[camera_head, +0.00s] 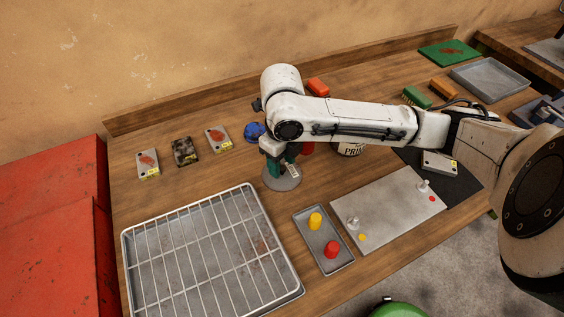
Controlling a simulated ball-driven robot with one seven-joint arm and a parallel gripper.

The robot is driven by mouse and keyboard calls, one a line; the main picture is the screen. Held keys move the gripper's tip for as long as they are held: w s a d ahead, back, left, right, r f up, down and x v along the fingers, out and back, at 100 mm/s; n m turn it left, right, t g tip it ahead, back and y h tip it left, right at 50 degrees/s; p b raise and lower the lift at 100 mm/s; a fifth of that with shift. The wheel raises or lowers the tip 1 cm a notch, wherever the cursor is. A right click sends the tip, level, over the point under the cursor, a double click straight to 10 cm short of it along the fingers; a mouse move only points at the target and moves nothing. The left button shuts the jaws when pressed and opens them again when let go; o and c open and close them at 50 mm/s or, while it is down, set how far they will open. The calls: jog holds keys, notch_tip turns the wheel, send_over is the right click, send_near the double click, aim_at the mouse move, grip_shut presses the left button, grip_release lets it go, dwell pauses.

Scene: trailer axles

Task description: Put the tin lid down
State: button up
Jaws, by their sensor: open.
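The tin lid appears as a round grey disc (281,184) at the middle of the wooden bench, just right of the wire rack's back corner. It looks flat and seems to rest on the bench top. My gripper (289,171) points down directly over the lid, with its fingers open. The fingers overlap the lid in this view, so I cannot tell whether they touch it.
A wire rack on a tray (124,250) fills the front left. A small tray (311,211) holds a yellow and a red piece. A metal plate with pegs (385,215) lies to the right. Several small boxes (185,151) and a blue object (254,131) lie behind.

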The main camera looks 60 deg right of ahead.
aim_at(282, 168)
notch_tip(282, 168, up, 11)
dwell(0.3)
dwell(0.6)
